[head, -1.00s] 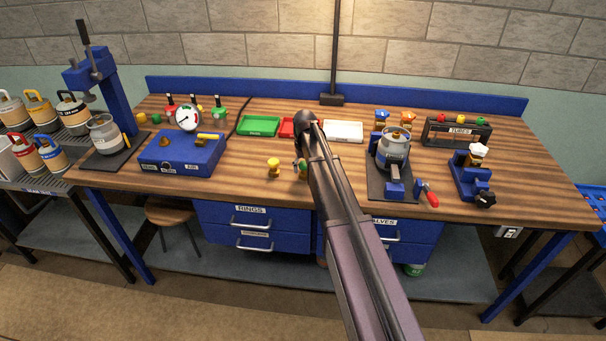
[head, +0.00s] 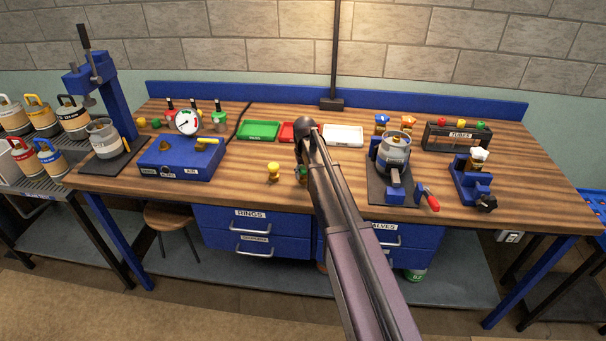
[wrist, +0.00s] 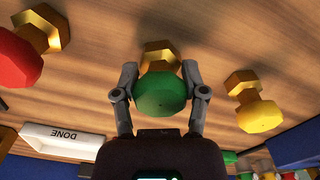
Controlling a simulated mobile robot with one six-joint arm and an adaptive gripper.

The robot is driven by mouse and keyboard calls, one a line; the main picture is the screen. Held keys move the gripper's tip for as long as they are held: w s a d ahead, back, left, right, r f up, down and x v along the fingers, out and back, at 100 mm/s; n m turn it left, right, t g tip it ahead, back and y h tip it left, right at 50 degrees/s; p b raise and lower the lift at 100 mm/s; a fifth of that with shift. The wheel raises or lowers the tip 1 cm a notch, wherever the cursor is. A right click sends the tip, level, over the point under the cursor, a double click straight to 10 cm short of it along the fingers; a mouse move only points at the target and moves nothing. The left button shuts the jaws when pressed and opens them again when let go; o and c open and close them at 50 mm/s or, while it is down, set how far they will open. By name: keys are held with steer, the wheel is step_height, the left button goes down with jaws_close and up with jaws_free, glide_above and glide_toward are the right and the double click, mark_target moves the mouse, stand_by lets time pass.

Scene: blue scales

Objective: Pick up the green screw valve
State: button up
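The green screw valve (wrist: 162,97) has a round green knob and a gold body. In the wrist view it sits centrally between the two fingers of my gripper (wrist: 160,72). The fingers are spread, one on each side of the knob and very close to it; contact cannot be made out. In the head view my arm mostly hides the valve, and only a bit of green (head: 303,171) shows beside it. A yellow valve (wrist: 257,112) is to the right and a red valve (wrist: 19,60) to the left in the wrist view.
A white tray marked DONE (wrist: 62,141) shows in the wrist view. On the wooden bench (head: 235,190) are a green tray (head: 258,131), a blue gauge box (head: 180,162) and a clamp stand with a canister (head: 394,153). The yellow valve (head: 273,172) stands close by.

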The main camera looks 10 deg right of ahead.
jaws_close()
steer(key=shift+r, duration=0.15)
step_height(320, 180, up, 3)
steer(key=p, duration=0.3)
steer(key=s+d+r+p, duration=0.1)
steer(key=s+d+p, duration=0.1)
steer(key=s, duration=1.3)
steer(key=shift+s+d+r, duration=0.3)
steer(key=shift+s+d, duration=0.05)
steer(key=shift+d, duration=0.15)
